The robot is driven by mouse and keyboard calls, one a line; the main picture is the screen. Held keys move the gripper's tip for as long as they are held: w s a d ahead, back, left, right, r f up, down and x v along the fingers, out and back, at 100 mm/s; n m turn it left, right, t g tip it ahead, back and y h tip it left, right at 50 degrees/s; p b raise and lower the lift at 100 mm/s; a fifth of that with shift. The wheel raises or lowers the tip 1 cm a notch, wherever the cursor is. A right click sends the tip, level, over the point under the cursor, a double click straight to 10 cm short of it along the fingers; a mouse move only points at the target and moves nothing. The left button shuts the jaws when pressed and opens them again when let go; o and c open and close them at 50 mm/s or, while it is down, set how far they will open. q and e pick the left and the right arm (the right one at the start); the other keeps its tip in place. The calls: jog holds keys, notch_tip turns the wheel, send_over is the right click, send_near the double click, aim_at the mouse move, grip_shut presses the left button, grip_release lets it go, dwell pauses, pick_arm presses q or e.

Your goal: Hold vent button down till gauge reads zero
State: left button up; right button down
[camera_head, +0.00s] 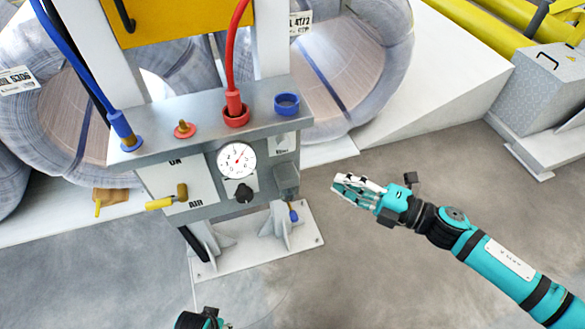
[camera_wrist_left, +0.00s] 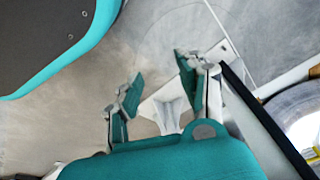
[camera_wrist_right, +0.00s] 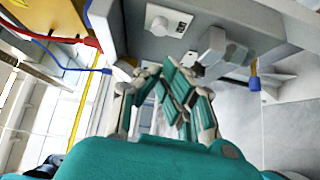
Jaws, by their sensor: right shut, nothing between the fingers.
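The round white gauge (camera_head: 237,160) is on the front of the grey panel (camera_head: 212,190); its needle points up and to the right, its exact reading too small to tell. A black knob (camera_head: 244,193) sits below it. A small plate (camera_head: 282,144) is right of the gauge. In the right wrist view a white plate carries a round grey button (camera_wrist_right: 159,26), apart from my fingers; I cannot tell if it is the vent button. My right gripper (camera_head: 358,190) is shut and empty, right of the panel. My left gripper (camera_wrist_left: 157,90) is open and empty above the floor; only its edge shows in the head view.
A yellow-handled valve (camera_head: 167,200) juts out at the panel's left. A grey box (camera_head: 286,182) with a blue-ended fitting hangs at its right. Red (camera_head: 231,60) and blue (camera_head: 80,70) hoses rise from the top. Wrapped coils (camera_head: 345,65) stand behind.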

aim_at(284, 142)
pick_arm(q)
jog(key=shift+w+r, duration=0.2)
jog(key=shift+r, duration=0.05)
pick_arm(e)
jog(key=shift+s+a+r+n+g+y, duration=0.3)
jog(key=shift+s+a+r+n+g, duration=0.15)
jog(key=shift+s+r+n, duration=0.2)
pick_arm(q)
jog(key=shift+w+f, duration=0.1)
jog(key=shift+f, duration=0.2)
pick_arm(e)
jog(key=w+d+x, duration=0.1)
jog(key=w+x, duration=0.1)
jog(key=x, duration=1.1)
jog(key=shift+w+d, duration=0.2)
jog(key=shift+w, duration=0.05)
pick_arm(q)
jog(key=shift+f, duration=0.1)
